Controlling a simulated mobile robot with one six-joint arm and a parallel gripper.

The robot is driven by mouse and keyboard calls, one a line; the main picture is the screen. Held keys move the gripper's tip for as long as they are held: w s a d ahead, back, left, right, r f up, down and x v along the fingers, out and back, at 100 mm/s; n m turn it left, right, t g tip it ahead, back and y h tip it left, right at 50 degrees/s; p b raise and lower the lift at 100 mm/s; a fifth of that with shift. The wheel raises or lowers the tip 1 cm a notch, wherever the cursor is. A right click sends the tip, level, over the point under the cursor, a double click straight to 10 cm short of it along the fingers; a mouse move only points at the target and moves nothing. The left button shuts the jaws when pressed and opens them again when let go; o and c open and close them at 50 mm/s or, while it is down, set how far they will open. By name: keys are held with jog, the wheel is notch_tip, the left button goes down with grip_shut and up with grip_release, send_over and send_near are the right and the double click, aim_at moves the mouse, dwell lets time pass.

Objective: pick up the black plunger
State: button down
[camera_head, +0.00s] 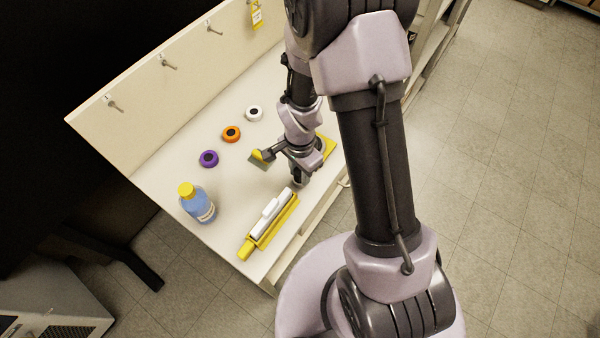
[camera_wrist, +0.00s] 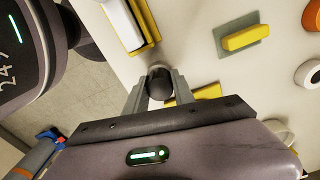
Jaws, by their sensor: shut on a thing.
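The black plunger (camera_wrist: 159,82) shows as a dark rounded end between my two fingertips in the wrist view. My gripper (camera_wrist: 157,88) is shut on it, with one finger on each side. In the head view my gripper (camera_head: 298,180) is over the right part of the white bench, just beyond the upper end of the yellow tray. The plunger's lower part is hidden, and I cannot tell whether it touches the bench.
A yellow tray (camera_head: 247,251) with a white part lies along the bench's front edge. A blue bottle (camera_head: 199,208) stands at left. Purple (camera_head: 208,158), orange (camera_head: 231,134) and white (camera_head: 254,113) rings lie behind. A yellow-and-grey block (camera_wrist: 250,38) is close by. The bench middle (camera_head: 225,185) is clear.

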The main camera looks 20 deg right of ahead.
jog(key=r, duration=0.1)
jog(key=r+p, duration=0.1)
jog(key=r, duration=0.1)
jog(key=shift+s+d+r, duration=0.2)
jog(key=shift+s+d, duration=0.1)
jog(key=shift+s, duration=0.05)
jog(key=s+d+r+p, duration=0.1)
jog(key=s+d+p, duration=0.8)
jog(key=s, duration=0.3)
jog(key=shift+d, duration=0.15)
dwell(1.0)
jog(key=c, duration=1.6)
grip_release()
grip_shut()
